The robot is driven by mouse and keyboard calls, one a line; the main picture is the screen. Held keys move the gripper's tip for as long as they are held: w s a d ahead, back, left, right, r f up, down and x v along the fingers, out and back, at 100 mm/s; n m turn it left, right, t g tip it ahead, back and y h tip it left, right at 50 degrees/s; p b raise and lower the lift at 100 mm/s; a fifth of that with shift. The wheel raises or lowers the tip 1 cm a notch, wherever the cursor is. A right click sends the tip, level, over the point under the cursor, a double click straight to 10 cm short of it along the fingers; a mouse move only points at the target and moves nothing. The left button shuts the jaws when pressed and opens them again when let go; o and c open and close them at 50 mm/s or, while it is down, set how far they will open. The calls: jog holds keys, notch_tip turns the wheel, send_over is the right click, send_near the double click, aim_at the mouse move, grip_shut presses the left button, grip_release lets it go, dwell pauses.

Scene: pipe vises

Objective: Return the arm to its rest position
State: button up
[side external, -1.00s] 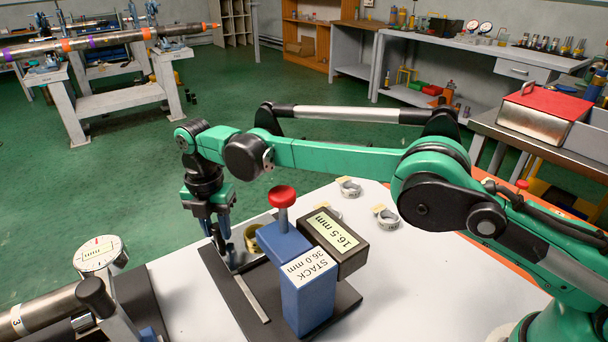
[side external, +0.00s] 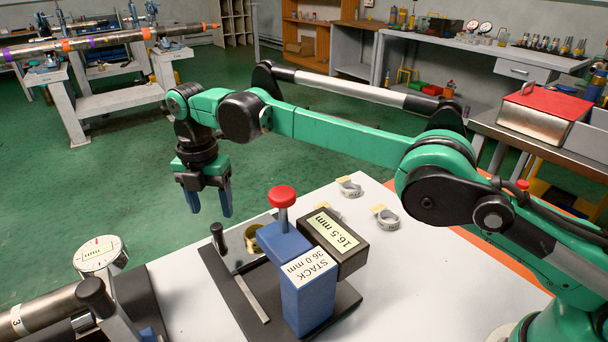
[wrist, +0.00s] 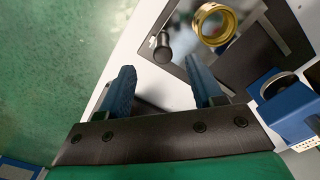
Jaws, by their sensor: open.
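My gripper (side external: 209,204) is open and empty, raised above the far left edge of the white table (side external: 400,285). In the wrist view its two blue fingers (wrist: 165,88) stand apart with nothing between them. Below and beside it is the blue vise (side external: 306,290) labelled "STACK 36.0 mm", with a red knob on a post. A black-handled pin (side external: 219,238) stands on the dark base plate, and it also shows in the wrist view (wrist: 162,47). A brass ring (side external: 255,238) sits behind the vise; the wrist view shows it more fully (wrist: 213,24).
Silver clamp rings (side external: 386,220) lie on the table. A pipe (side external: 35,312) and a dial gauge (side external: 102,256) are at the lower left. Open floor lies beyond the table's far edge.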

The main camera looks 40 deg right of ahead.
jog(key=shift+r, duration=0.35)
jog(key=shift+d+r+m, duration=0.25)
jog(key=shift+r+m, duration=0.05)
jog(key=s+d+r+m+t, duration=0.2)
jog(key=s+d+r+m, duration=0.1)
jog(key=d+r+m, duration=0.3)
jog(key=s+d+r+m+t, duration=0.2)
jog(key=s+d+r+m, duration=0.1)
jog(key=d+m, duration=0.35)
jog(key=s+d+f+m+t, duration=0.1)
jog(key=s+d+f+m, duration=0.1)
jog(key=s+d+m, duration=0.2)
jog(key=s+d+f+m+t, duration=0.2)
jog(key=s+d+f+m, duration=0.1)
jog(key=s+m, duration=0.5)
jog(key=shift+s+d+f+m, duration=0.2)
jog(key=shift+d+m, duration=0.3)
jog(key=shift+m, duration=0.55)
